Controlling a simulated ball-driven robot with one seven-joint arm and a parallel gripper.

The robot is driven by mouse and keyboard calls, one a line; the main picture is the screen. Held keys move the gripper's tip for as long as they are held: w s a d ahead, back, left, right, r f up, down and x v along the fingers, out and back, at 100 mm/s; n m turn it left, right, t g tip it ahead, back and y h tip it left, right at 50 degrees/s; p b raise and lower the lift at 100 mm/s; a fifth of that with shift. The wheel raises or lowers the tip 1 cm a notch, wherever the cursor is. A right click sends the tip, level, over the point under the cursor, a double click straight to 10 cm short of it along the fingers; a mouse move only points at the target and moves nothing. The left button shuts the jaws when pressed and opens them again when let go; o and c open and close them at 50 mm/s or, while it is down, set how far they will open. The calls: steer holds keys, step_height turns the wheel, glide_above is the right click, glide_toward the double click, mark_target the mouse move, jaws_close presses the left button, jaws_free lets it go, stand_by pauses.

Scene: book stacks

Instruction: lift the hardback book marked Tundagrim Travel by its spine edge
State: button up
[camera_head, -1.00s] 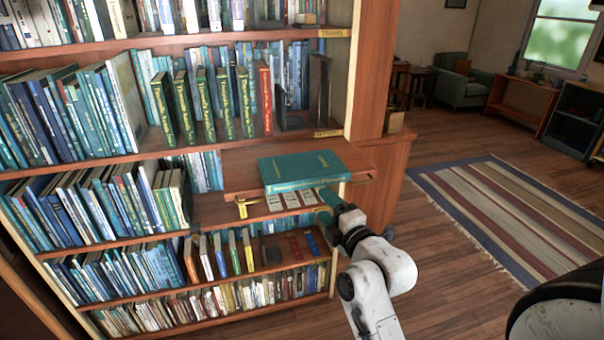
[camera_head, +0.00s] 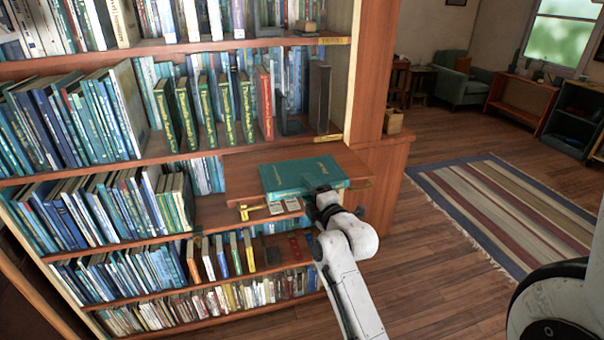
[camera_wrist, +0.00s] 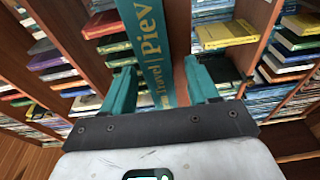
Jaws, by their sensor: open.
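A teal hardback book (camera_head: 295,173) lies flat on a pull-out wooden shelf (camera_head: 240,167) in the head view. In the wrist view its spine (camera_wrist: 152,45) shows gold lettering with "Travel" and "Piev" legible; the rest of the lettering is cut off or hidden. My gripper (camera_head: 318,201) is at the book's near right edge in the head view, hiding part of that edge. In the wrist view my gripper (camera_wrist: 162,88) is open, with one teal finger on each side of the spine. I cannot tell whether either finger touches the book.
The bookcase holds rows of upright books (camera_head: 75,115) left of and behind the pull-out shelf. The wooden floor (camera_head: 440,270) and striped rug (camera_head: 510,205) to the right are open.

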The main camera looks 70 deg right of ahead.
jaws_close()
stand_by(0.6)
steer(key=shift+r, duration=0.1)
stand_by(0.3)
